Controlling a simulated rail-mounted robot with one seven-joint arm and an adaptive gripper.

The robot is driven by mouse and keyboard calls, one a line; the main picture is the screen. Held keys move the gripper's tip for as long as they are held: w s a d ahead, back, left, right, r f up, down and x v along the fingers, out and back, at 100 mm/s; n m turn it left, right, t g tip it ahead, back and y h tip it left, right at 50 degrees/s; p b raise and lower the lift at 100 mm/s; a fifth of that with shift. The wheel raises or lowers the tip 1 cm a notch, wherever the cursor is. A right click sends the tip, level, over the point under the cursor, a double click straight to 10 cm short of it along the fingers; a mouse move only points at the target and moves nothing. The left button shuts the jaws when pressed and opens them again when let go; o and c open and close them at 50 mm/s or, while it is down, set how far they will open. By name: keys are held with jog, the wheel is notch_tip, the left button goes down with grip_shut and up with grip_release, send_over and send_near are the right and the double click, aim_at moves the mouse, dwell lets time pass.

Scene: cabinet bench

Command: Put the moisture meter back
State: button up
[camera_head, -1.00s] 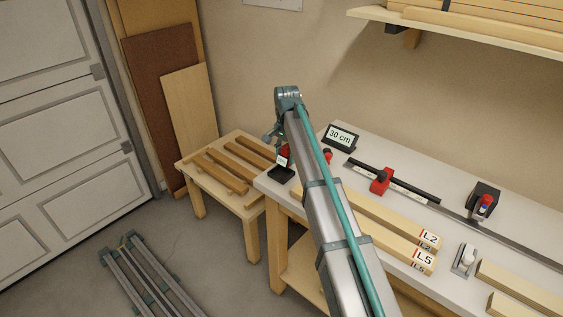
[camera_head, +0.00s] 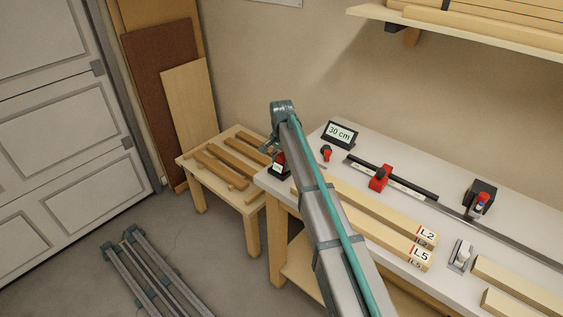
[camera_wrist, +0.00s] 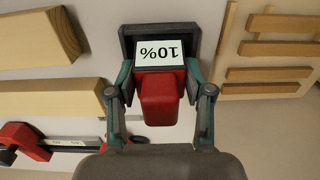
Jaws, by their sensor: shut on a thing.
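The moisture meter (camera_wrist: 160,98) has a red body and a white display reading 10%, upside down in the wrist view. My gripper (camera_wrist: 159,78) is shut on it, with a teal finger on each side. The black holder (camera_wrist: 127,42) frames the display end of the meter. In the head view the red meter (camera_head: 281,157) is upright at the holder (camera_head: 279,173), on the bench's left corner. The meter appears in or just over the holder; whether it rests on the bottom is hidden. My arm covers part of the bench behind.
A 30 cm display (camera_head: 340,134) and a small red-and-black item (camera_head: 326,153) stand behind. A rail with a red stop (camera_head: 380,178) and boards marked L2 and L5 (camera_head: 419,255) lie to the right. A low table with wood strips (camera_head: 222,165) is left.

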jog(key=shift+f, duration=0.1)
jog(key=o, duration=1.3)
jog(key=shift+c, duration=0.2)
notch_tip(320, 180, up, 12)
jog(key=b, duration=0.2)
jog(key=shift+b, duration=0.4)
